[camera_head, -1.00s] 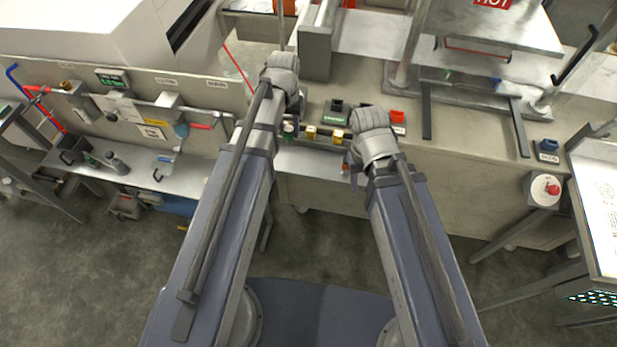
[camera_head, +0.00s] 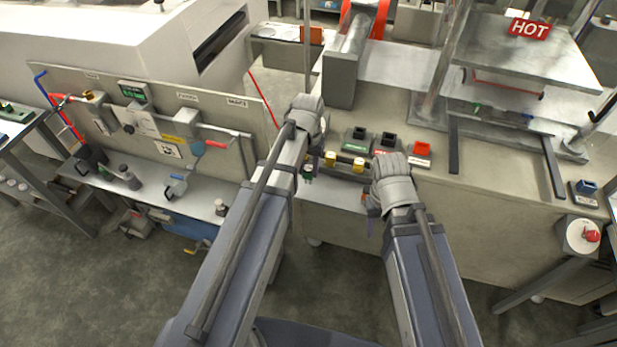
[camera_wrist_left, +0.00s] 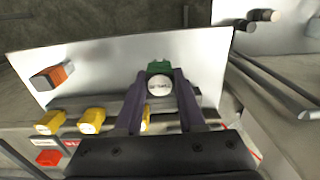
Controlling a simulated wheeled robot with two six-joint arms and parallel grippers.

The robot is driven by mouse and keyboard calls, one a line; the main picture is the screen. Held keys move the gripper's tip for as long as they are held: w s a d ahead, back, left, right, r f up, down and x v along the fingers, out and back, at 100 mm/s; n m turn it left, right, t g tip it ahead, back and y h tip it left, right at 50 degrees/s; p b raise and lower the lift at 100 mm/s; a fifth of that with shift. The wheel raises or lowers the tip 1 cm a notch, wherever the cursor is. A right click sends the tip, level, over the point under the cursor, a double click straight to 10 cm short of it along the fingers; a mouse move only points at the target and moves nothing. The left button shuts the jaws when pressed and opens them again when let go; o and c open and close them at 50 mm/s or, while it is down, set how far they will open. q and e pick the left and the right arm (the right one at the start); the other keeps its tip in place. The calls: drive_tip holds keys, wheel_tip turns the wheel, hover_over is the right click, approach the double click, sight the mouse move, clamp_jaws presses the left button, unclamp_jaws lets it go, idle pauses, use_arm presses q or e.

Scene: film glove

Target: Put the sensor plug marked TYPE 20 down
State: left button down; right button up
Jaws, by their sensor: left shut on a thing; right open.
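My left gripper (camera_head: 310,172) is shut on a green sensor plug (camera_wrist_left: 158,68), held between its two dark purple fingers (camera_wrist_left: 158,95). The plug's round white face (camera_wrist_left: 160,86) carries small dark lettering too blurred to read surely. The plug is over or on the pale metal shelf (camera_wrist_left: 105,65); I cannot tell whether it touches. In the head view the green plug (camera_head: 307,173) shows just left of the yellow plugs (camera_head: 330,159). My right gripper (camera_head: 368,212) is open, beside an orange-and-grey plug (camera_wrist_left: 52,75) on the shelf's left part in the wrist view.
Several yellow plugs (camera_wrist_left: 92,120) line the shelf's edge. A HOT-marked press (camera_head: 500,55) is at the right back. Bottles (camera_head: 175,187) stand on the left shelf. Bare shelf lies around the held plug.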

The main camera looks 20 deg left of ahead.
sight(308, 175)
use_arm(q)
drive_tip(key=shift+f+b, duration=1.15)
drive_tip(key=shift+f, duration=0.35)
drive_tip(key=shift+f, duration=0.1)
drive_tip(key=shift+f, duration=0.15)
drive_tip(key=c, duration=0.5)
unclamp_jaws()
wheel_tip(308, 175, up, 13)
drive_tip(key=p, duration=1.2)
drive_tip(key=shift+f, duration=0.2)
drive_tip(key=s+d+m+y, duration=0.1)
drive_tip(key=s+d+m, duration=0.2)
drive_tip(key=s+d, duration=0.7)
drive_tip(key=s, duration=0.4)
drive_tip(key=shift+s+d, duration=0.15)
drive_tip(key=shift+d, duration=0.1)
